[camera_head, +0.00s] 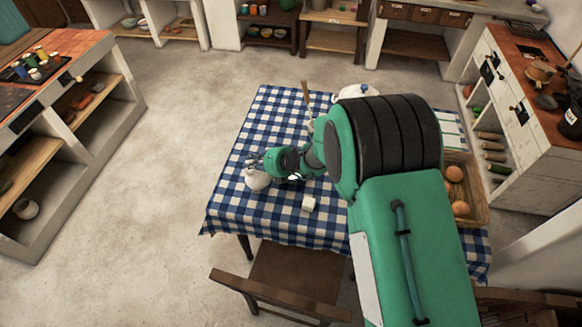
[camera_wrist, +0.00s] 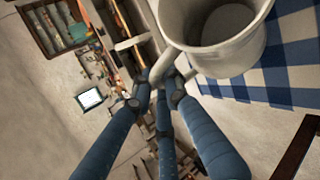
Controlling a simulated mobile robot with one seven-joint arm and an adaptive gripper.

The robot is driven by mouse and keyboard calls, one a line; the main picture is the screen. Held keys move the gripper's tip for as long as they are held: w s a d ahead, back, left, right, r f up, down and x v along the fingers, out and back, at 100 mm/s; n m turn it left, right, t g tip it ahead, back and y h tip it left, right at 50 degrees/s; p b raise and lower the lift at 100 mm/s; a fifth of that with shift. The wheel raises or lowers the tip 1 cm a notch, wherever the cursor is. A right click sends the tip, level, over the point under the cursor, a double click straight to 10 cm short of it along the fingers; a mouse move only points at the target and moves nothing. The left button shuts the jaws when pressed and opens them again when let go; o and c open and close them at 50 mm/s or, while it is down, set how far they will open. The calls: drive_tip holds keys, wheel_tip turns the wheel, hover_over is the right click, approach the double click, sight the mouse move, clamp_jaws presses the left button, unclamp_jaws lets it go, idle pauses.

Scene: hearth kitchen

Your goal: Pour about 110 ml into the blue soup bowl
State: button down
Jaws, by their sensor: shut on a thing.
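A pale, off-white jug (camera_head: 257,181) is at the left part of the checked table, below my gripper (camera_head: 256,163). In the wrist view the jug (camera_wrist: 238,52) shows its open mouth and grey inside; its contents cannot be made out. My gripper (camera_wrist: 160,92) is shut on the jug's handle with its blue fingers. Whether the jug touches the cloth is unclear. I cannot make out the blue soup bowl on the table; my arm hides much of the table's right side.
The table (camera_head: 262,120) has a blue and white checked cloth. A small white cup (camera_head: 308,203) stands near its front. A white vessel (camera_head: 355,91) is partly behind my arm. A basket (camera_head: 476,205) holds round brown items. A chair (camera_head: 290,278) stands in front.

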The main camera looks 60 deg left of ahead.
drive_tip(key=shift+s+a+f+n+t+b, duration=0.15)
drive_tip(key=shift+s+n+t+b, duration=0.15)
drive_tip(key=shift+s+t+b, duration=0.3)
drive_tip(key=s+b, duration=0.1)
drive_tip(key=s+t+b, duration=0.1)
drive_tip(key=b, duration=0.1)
drive_tip(key=shift+s+a+f+n+h, duration=0.15)
drive_tip(key=shift+f+n+h, duration=0.25)
drive_tip(key=s+f+t+b, duration=0.1)
drive_tip(key=b, duration=0.3)
drive_tip(key=s+f+n+t+b, duration=0.1)
drive_tip(key=b, duration=0.3)
drive_tip(key=shift+s+a+t, duration=0.15)
drive_tip(key=shift+s+t, duration=0.05)
drive_tip(key=shift+t, duration=0.1)
drive_tip(key=shift+s+f+n+t+b, duration=0.3)
drive_tip(key=shift+s+t+b, duration=0.1)
drive_tip(key=shift+b, duration=0.15)
drive_tip(key=shift+s+f, duration=0.1)
drive_tip(key=shift+f+t, duration=0.15)
drive_tip(key=shift+t, duration=0.15)
drive_tip(key=shift+s+f, duration=0.2)
drive_tip(key=shift+f, duration=0.1)
drive_tip(key=shift+s+f+n+t+h, duration=0.2)
drive_tip(key=shift+f+n+t+h, duration=0.1)
drive_tip(key=shift+f+n+t, duration=0.1)
